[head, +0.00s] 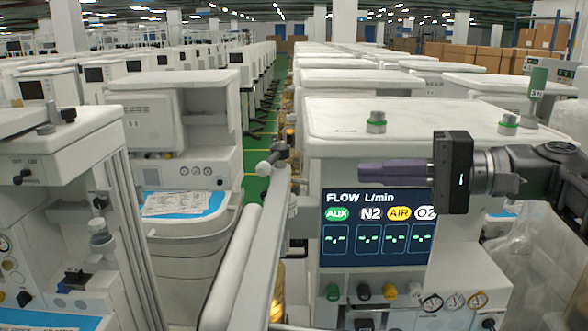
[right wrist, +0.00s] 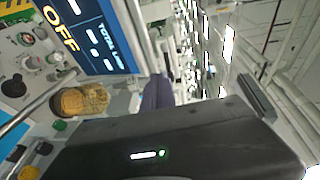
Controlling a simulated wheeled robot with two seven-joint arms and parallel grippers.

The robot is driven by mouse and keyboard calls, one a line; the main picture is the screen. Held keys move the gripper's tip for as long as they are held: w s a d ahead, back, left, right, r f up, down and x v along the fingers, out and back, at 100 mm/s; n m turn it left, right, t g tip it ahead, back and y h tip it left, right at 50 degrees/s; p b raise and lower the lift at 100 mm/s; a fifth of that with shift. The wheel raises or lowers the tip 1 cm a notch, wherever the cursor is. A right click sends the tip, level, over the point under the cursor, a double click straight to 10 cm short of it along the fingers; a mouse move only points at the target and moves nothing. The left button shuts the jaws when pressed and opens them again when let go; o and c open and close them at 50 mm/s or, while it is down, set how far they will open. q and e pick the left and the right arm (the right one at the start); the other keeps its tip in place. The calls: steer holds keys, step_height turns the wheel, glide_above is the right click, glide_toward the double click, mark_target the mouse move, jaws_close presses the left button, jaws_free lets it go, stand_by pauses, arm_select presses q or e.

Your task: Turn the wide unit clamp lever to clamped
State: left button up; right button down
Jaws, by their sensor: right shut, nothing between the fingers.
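The wide unit (head: 400,120) stands right of centre with a white top and a flow display (head: 376,228) on its front. A small grey lever with a dark end (head: 272,160) sits on top of a pale rail at the unit's left; it looks like the clamp lever, but I cannot tell its setting. My right gripper (head: 364,173) is shut and empty, its purple-grey fingers pointing left in front of the unit, above the display and right of the lever. In the right wrist view its fingers (right wrist: 157,92) show beyond the black gripper body. My left gripper is out of view.
A narrower cart (head: 60,190) stands at the near left. The pale rail (head: 245,260) runs between the carts. A brass-coloured knob (right wrist: 80,100) shows in the right wrist view. Plastic-wrapped goods (head: 555,250) are at the right. A green aisle (head: 262,140) lies behind.

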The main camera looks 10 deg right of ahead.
steer(key=a, duration=0.1)
glide_toward(271, 161)
steer(key=f+x, duration=0.1)
steer(key=x, duration=0.5)
steer(key=shift+w+a, duration=0.1)
steer(key=shift+a, duration=0.05)
stand_by(0.5)
